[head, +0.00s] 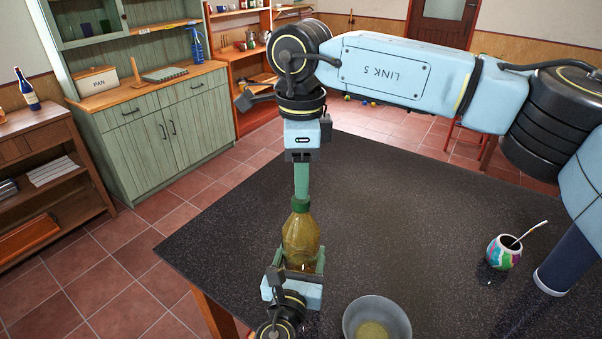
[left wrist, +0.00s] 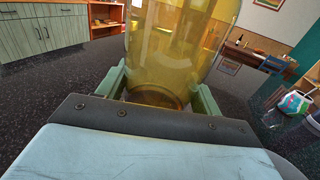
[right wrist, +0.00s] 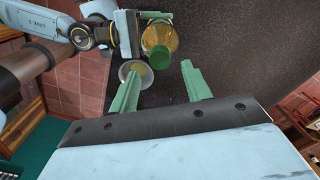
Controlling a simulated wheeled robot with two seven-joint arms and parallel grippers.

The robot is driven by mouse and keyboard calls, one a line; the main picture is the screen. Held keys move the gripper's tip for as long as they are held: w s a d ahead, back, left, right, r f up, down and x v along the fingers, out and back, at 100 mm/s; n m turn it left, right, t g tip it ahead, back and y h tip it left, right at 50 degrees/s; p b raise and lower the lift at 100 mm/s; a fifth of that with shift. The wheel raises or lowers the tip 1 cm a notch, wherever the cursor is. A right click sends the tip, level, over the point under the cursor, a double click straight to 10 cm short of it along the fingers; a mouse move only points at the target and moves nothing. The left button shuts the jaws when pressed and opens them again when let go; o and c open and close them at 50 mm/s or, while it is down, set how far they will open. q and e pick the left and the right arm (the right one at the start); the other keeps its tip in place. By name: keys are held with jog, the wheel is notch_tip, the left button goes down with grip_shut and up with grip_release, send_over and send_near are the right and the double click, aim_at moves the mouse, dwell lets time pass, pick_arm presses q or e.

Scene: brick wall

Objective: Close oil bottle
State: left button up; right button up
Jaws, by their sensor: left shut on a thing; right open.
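The oil bottle (head: 300,240) is yellowish and clear, and stands roughly upright with a green cap (head: 300,204) at its top. My left gripper (head: 299,262) is shut around its lower body, which fills the middle of the left wrist view (left wrist: 175,55). My right gripper (head: 301,192) points down from above, with its green fingers right over the cap. In the right wrist view its fingers (right wrist: 160,71) are open and empty, and the cap (right wrist: 160,57) appears just beyond the gap between their tips. Whether the cap is fully seated cannot be told.
A grey bowl (head: 376,312) with yellowish contents sits on the dark table (head: 420,220), close right of my left gripper. A colourful mate cup (head: 503,252) with a metal straw stands farther right. The table between them is clear. A green cabinet (head: 160,140) stands beyond the table.

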notch_tip(320, 180, up, 2)
jog(key=shift+r+m, duration=0.1)
jog(key=shift+m, duration=0.6)
jog(key=shift+r+m, duration=0.6)
jog(key=shift+r, duration=0.05)
jog(key=shift+f, duration=0.1)
jog(key=shift+f, duration=3.95)
jog(key=c, duration=1)
jog(key=shift+c, duration=0.2)
jog(key=o, duration=1.2)
jog(key=shift+c, duration=0.2)
